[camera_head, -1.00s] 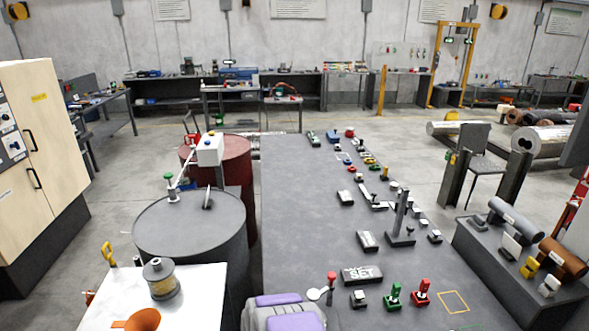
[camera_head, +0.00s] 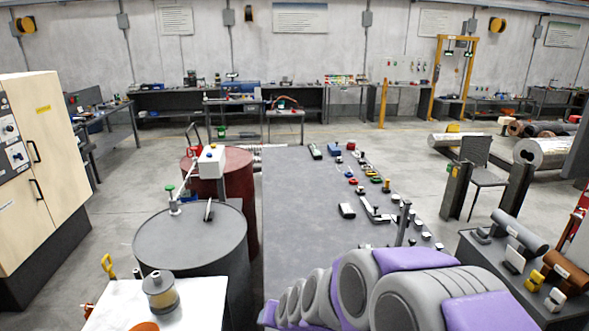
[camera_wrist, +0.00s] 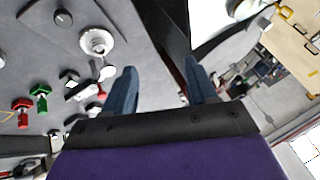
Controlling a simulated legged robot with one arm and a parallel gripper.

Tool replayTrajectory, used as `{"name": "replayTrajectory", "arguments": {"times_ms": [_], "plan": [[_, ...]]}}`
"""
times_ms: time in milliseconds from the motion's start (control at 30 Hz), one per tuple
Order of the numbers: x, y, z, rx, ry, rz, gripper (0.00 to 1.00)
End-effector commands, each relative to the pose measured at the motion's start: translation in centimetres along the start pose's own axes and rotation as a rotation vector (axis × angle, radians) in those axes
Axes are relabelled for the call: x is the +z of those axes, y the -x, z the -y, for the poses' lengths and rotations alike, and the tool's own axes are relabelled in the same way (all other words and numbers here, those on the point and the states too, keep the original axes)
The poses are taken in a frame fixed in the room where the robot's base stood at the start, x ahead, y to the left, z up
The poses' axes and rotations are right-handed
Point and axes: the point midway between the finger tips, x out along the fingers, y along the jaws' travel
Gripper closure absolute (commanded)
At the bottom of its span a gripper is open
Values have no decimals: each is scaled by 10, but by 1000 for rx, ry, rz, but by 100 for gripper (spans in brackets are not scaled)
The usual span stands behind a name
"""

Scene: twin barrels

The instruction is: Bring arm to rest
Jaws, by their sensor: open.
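My arm (camera_head: 420,290), grey with purple covers, stretches across the bottom right of the head view, in front of the long dark table (camera_head: 290,190). My gripper is not discernible in the head view. In the wrist view my gripper (camera_wrist: 160,84) shows two blue-grey fingers spread well apart, with nothing between them. Its picture is tilted. A dark gap lies beyond the fingers, with the grey tabletop to the left.
A grey barrel (camera_head: 190,242) and a red barrel (camera_head: 235,185) stand left of the table. A white-topped stand (camera_head: 115,305) is at lower left and a cabinet (camera_head: 40,150) at far left. Small green (camera_wrist: 40,97) and red (camera_wrist: 22,112) pieces sit on the tabletop. Open floor lies beyond.

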Motion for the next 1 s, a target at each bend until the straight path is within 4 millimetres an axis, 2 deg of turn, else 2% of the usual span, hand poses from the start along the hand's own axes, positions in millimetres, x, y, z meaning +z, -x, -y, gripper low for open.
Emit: {"name": "replayTrajectory", "arguments": {"times_ms": [33,267,600,700,833,1000], "plan": [[6,19,-4,3,17,28,43],[60,98,-37,65,95,221,43],[158,219,-108,251,120,500,43],[184,248,-125,307,104,567,43],[209,274,-138,355,82,629,43],[220,286,-144,378,71,657,43]]}}
